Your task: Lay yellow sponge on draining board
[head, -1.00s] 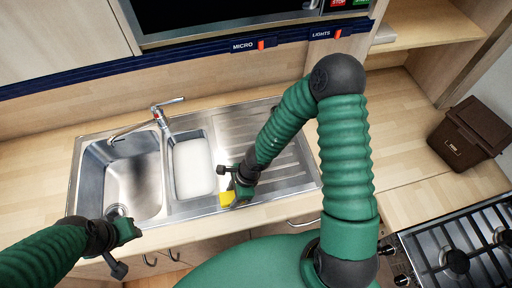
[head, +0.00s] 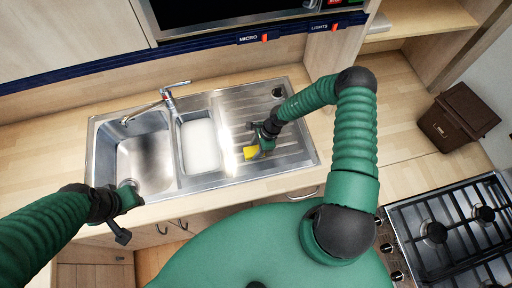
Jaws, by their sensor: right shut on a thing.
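The yellow sponge (head: 251,152) is in the jaws of my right gripper (head: 257,145). The sponge is over the left part of the ridged draining board (head: 290,155), beside the small basin. I cannot tell whether it touches the metal. The gripper covers part of the sponge. My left gripper (head: 130,203) is at the front left of the sink, near the counter edge; its fingers are too small and dark to tell whether they are open.
The large sink basin (head: 147,160) and a small basin with a white bottom (head: 201,146) lie left of the board. A tap (head: 168,98) stands behind them. A gas hob (head: 450,225) and a brown bin (head: 457,122) are at the right.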

